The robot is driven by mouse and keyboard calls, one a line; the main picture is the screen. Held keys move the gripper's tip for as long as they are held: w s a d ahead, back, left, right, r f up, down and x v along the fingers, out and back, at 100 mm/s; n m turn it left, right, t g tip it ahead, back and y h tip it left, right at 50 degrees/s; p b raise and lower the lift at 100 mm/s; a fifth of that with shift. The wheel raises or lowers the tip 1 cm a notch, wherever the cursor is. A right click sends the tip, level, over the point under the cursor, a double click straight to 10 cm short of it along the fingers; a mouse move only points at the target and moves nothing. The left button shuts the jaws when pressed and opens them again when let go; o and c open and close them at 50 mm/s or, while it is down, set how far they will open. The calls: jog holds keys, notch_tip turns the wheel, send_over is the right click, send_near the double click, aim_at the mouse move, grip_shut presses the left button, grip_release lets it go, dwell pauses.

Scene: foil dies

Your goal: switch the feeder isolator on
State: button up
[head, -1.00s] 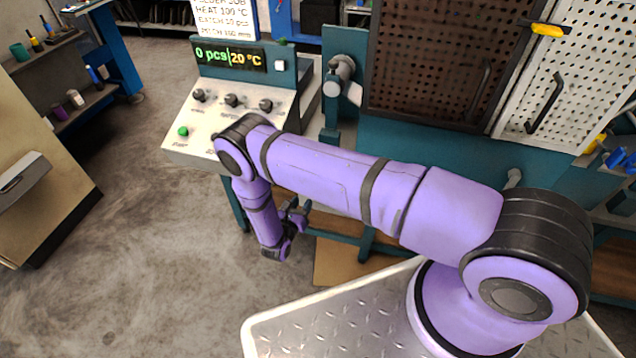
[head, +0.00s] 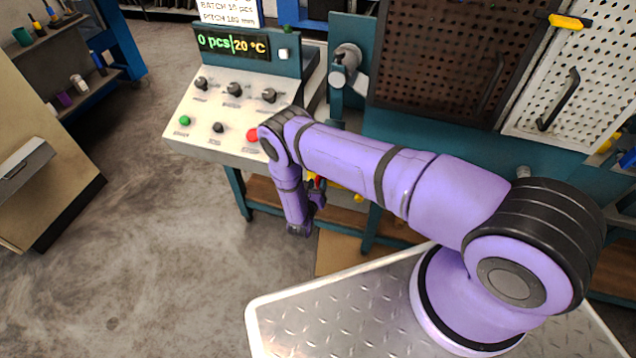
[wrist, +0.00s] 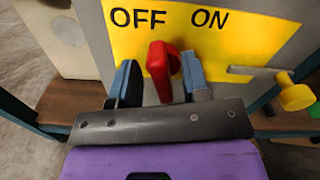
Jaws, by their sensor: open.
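The feeder isolator shows in the wrist view as a yellow plate (wrist: 232,45) marked OFF on the left and ON on the right, with a red handle (wrist: 160,62) in front. The handle stands roughly upright below and between the two words, nearer OFF. My gripper (wrist: 158,78) is open, with one blue-tipped finger on each side of the handle. In the head view my arm hides most of the isolator and gripper.
A yellow knob (wrist: 297,95) on a metal rod juts out right of the plate. The control console (head: 210,125) stands above and left of my wrist in the head view, reading 0 pcs and 20 °C. A wooden shelf (wrist: 55,98) lies below. Open floor is at the left.

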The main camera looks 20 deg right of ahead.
jog(key=shift+w+d, duration=0.4)
jog(key=shift+w, duration=0.15)
grip_shut()
jog(key=shift+s+d+m, duration=0.15)
jog(key=shift+m, duration=1.55)
grip_release()
